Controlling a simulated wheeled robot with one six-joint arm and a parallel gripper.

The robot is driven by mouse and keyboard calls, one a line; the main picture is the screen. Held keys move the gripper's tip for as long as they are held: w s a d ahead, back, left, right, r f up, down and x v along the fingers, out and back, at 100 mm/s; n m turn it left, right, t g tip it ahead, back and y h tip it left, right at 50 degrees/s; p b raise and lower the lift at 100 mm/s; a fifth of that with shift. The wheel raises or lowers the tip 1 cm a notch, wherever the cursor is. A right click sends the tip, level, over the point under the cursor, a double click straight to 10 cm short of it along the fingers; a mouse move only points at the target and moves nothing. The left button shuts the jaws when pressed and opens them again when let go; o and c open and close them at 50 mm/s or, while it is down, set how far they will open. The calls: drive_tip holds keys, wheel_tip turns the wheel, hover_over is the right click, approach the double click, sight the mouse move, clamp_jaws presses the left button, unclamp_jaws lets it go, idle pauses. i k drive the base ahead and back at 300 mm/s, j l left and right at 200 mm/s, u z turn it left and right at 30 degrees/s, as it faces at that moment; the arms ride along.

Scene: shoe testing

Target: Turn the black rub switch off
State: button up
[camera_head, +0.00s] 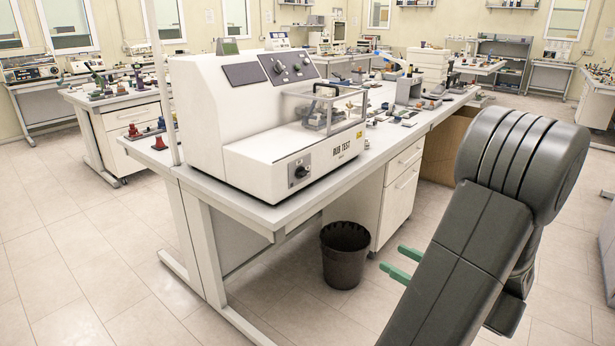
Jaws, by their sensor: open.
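The white rub test machine (240,130) stands on the near end of the long table, with "RUB TEST" on its front. A black rotary switch (300,171) sits on a grey plate low on its front face, left of the lettering. The switch's exact setting is too small to tell. My gripper (392,258) shows as two green fingers, parted and empty, past the left edge of my dark arm. In the picture it is right of and lower than the switch, well apart from it. The gripper's body is hidden behind the arm.
Several smaller dark knobs (290,67) are on the machine's upper sloped panel. A clear cover (325,108) encloses its test stage. A black waste bin (344,255) stands on the floor under the table (225,208). The tiled floor in front is clear.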

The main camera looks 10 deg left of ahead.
sight(301, 172)
drive_tip(key=i+j+u, duration=0.1)
drive_tip(key=i, duration=0.4)
drive_tip(key=i+j+u, duration=0.1)
drive_tip(key=i+j, duration=0.2)
drive_tip(key=i, duration=0.25)
